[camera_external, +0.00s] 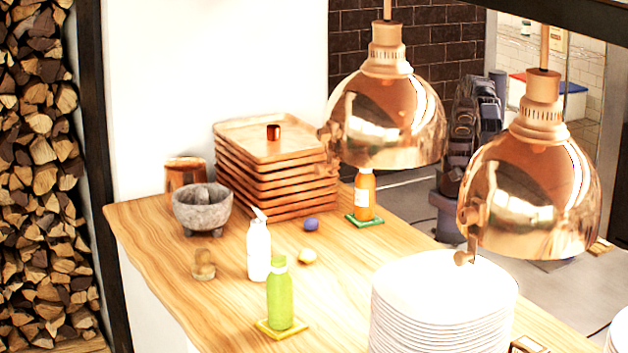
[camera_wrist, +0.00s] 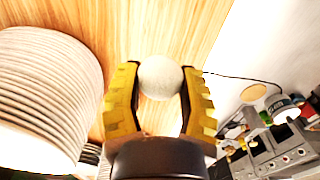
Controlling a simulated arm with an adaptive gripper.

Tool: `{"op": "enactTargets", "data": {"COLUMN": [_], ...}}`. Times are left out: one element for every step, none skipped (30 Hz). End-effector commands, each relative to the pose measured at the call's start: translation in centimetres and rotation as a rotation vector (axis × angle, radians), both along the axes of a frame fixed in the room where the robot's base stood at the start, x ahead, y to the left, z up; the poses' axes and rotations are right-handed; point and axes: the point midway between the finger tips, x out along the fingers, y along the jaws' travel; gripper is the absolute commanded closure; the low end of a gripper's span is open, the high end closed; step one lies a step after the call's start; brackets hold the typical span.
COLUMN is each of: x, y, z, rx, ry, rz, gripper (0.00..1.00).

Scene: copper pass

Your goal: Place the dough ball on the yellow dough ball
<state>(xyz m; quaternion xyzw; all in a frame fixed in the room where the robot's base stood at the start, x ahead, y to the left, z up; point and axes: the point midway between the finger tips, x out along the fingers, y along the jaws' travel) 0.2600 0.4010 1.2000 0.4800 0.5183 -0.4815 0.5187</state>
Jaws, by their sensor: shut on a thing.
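My gripper (camera_wrist: 160,80) is shut on a whitish dough ball (camera_wrist: 158,77), which sits between its two yellow ridged fingers in the wrist view. The external view does not show my gripper or the held ball; a copper lamp covers that area. A pale yellow dough ball (camera_external: 307,256) lies on the wooden counter (camera_external: 215,310) in the external view, between the white bottle and the blue ball. The wrist view does not show the yellow dough ball, so I cannot tell how far my gripper is from it.
A blue-purple ball (camera_external: 312,225) lies near the yellow one. A white bottle (camera_external: 258,250) and green bottle (camera_external: 280,298) stand close by. Stacked wooden trays (camera_external: 270,150), a stone mortar (camera_external: 202,210), an orange bottle (camera_external: 364,197) and white plates (camera_external: 440,300) surround them. Copper lamps (camera_external: 385,115) hang above.

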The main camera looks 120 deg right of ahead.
Motion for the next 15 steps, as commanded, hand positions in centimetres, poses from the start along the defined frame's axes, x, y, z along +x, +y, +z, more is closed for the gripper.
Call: {"op": "enactTargets", "data": {"x": [-0.3,-0.6,-0.9,-1.1,-1.5,-1.9,-2.2,-2.5,-3.0,-3.4,-3.7,-4.3,-4.7,-5.1,-5.7], "y": [-0.7,-1.2,-1.9,-2.5,-3.2,-4.0,-4.7,-5.4,-6.4,-7.1,-7.8,-8.8,-9.6,-10.4,-11.4], "z": [0.1,0.0,0.1,0.1,0.0,0.1,0.1,0.0,0.0,0.0,0.1,0.0,0.1,0.0,0.0], "rx": [0.0,-0.001,0.001,0.001,-0.003,0.001,0.001,0.0,-0.001,0.0,0.003,-0.001,0.001,0.0,0.001], "ry": [0.0,0.001,-0.001,-0.001,0.0,-0.001,-0.001,-0.001,0.0,-0.001,-0.002,0.0,-0.001,0.0,0.0], "rz": [-0.04,-0.071,-0.116,-0.154,-0.194,-0.251,-0.294,-0.337,-0.397,-0.441,-0.486,-0.549,-0.596,-0.644,-0.709], "gripper": [0.93,0.93,0.93,0.93,0.93,0.93,0.93,0.93,0.93,0.93,0.93,0.93,0.93,0.93,0.93]}}
